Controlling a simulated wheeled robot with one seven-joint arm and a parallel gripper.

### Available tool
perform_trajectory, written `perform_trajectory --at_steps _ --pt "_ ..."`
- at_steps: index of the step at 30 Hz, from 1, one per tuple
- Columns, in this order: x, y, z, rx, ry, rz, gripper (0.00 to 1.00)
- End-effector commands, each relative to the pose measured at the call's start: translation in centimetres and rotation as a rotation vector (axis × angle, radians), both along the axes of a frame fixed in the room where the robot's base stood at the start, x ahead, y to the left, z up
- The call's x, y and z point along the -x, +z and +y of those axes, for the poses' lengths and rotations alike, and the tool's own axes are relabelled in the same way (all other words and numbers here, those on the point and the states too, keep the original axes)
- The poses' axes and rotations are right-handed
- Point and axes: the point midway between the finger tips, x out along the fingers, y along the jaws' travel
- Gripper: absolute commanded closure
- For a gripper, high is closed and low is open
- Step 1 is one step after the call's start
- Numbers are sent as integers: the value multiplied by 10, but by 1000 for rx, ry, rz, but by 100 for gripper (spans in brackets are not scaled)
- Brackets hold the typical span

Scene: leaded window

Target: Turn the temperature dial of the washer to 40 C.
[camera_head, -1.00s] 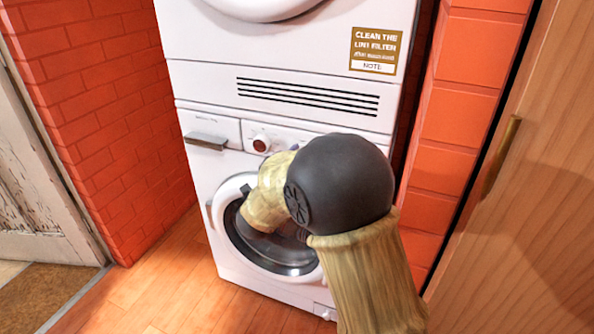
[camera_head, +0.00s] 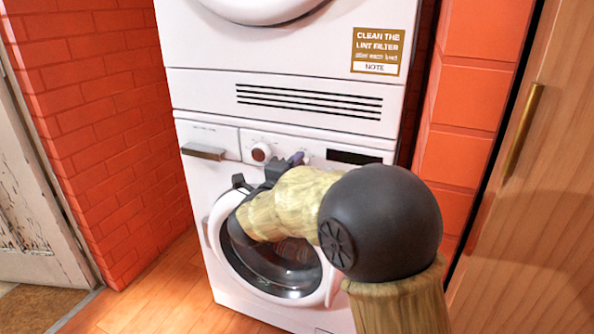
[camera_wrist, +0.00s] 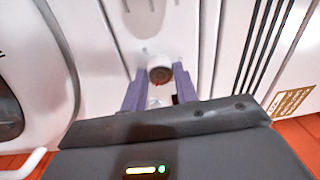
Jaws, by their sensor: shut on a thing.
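The white washer (camera_head: 205,262) stands below a dryer. Its panel has a larger round dial (camera_head: 261,152) with a reddish-brown face, and a smaller white dial (camera_head: 306,159) to the right. My gripper (camera_head: 298,158) is at the smaller dial, its purple fingers closed around it. In the wrist view the fingers (camera_wrist: 158,90) stand either side of a small pale knob (camera_wrist: 154,102), partly hidden. The larger dial (camera_wrist: 160,72) shows just beyond, near the fingertips. No temperature marks are readable, so I cannot tell the setting.
The round washer door (camera_head: 268,292) is shut below my arm. A drawer handle (camera_head: 204,151) sticks out at the panel's left, and a dark display (camera_head: 354,157) lies right. Brick walls (camera_head: 100,110) flank the machines; a wooden door (camera_head: 545,200) stands close at right.

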Motion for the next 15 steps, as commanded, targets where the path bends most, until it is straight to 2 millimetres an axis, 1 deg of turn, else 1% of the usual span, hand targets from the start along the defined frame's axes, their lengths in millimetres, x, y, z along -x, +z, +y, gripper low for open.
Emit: perform_trajectory --at_steps 7,8,9,10,11,15 --pt "0 0 1 1 2 1 93" --pt "0 0 1 1 2 1 65" --pt "0 0 1 1 2 1 57" --pt "0 0 1 1 2 1 51" --pt "0 0 1 1 2 1 49" --pt "0 0 0 1 1 0 49"
